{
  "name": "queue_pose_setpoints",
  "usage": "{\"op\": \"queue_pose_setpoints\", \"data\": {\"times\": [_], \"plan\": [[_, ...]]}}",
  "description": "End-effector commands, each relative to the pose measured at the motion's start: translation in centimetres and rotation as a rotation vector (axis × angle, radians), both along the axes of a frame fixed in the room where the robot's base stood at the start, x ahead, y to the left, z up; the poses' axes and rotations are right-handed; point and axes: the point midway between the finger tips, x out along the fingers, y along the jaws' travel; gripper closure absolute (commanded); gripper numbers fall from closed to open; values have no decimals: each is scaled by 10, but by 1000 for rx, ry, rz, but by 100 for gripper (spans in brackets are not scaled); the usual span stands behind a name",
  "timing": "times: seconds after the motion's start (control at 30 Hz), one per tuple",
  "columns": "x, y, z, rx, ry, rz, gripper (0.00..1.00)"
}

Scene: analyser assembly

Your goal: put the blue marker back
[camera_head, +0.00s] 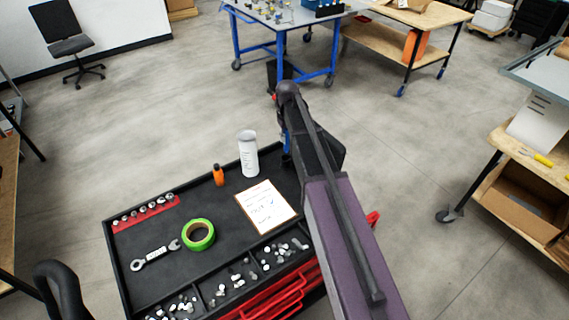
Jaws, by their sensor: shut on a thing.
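My arm reaches in from the lower right and covers much of the space past the cart's far right corner. My gripper (325,148) shows only as a dark shape behind the arm, and its fingertips are hidden. A narrow blue strip (287,140) shows at the arm's left edge, close to the gripper. It looks like part of the blue marker in my gripper, but most of it is hidden. No other blue marker shows on the cart.
A white bottle (248,154), a clipboard with paper (266,206), green tape (198,235), a wrench (155,254), a red socket rail (146,214) and compartments of small parts occupy the cart. Blue (285,35) and wooden (425,15) tables stand behind. Open floor surrounds the cart.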

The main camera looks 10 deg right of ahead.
Motion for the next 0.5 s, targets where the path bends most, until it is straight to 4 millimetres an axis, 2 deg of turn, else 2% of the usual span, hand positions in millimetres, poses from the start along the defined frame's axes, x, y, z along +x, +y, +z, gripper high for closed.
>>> {"op": "queue_pose_setpoints", "data": {"times": [0.03,0.13,0.5], "plan": [[8,0,10,1,0,-23,100],[15,0,16,2,2,-63,100],[18,0,16,2,2,-91,100]]}}
